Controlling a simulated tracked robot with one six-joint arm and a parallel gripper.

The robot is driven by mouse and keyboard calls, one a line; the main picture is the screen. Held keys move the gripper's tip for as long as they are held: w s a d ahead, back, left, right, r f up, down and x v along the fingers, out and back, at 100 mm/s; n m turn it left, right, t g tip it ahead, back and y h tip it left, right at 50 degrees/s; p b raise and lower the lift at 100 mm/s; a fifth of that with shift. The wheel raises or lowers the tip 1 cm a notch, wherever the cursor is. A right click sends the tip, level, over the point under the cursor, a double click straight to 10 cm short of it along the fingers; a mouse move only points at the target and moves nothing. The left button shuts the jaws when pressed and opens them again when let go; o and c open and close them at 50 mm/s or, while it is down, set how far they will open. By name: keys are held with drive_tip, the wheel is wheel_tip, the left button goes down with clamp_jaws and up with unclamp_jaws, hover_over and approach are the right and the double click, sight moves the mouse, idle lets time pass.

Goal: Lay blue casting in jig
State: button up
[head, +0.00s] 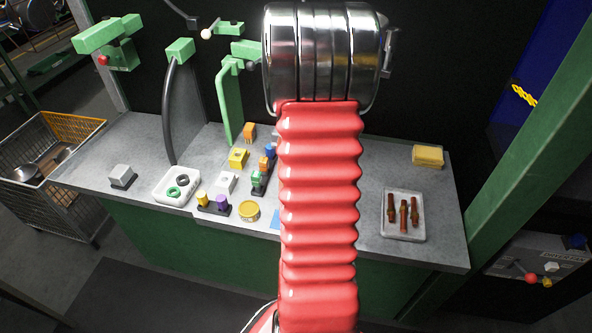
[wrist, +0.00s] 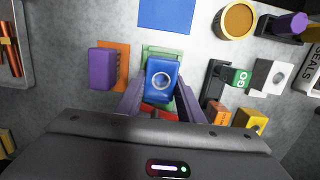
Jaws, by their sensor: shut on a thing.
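In the wrist view, the blue casting (wrist: 163,70), a block with a pale ring on top, sits between the two fingers of my gripper (wrist: 161,96). The gripper is shut on it. A green piece, which may be the jig (wrist: 165,49), shows beyond and around the casting; a bit of red shows below it. I cannot tell whether the casting is seated in the green piece or held above it. In the head view, my red arm hides the gripper, the casting and that part of the bench.
A purple block (wrist: 103,69) on an orange plate stands close left of the casting. A blue sheet (wrist: 165,14) lies beyond.

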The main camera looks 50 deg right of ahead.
drive_tip(key=shift+f, duration=0.9)
drive_tip(key=shift+s+a+f, duration=0.1)
drive_tip(key=shift+s+f, duration=0.05)
drive_tip(key=shift+f, duration=0.35)
drive_tip(key=o, duration=1.1)
drive_tip(key=shift+o, duration=0.6)
drive_tip(key=shift+r, duration=0.65)
drive_tip(key=shift+o, duration=0.5)
wheel_tip(320, 180, up, 13)
drive_tip(key=d, duration=0.1)
drive_tip(key=shift+w+d+r, duration=0.2)
drive_tip(key=shift+w+d, duration=0.15)
drive_tip(key=shift+w, duration=0.1)
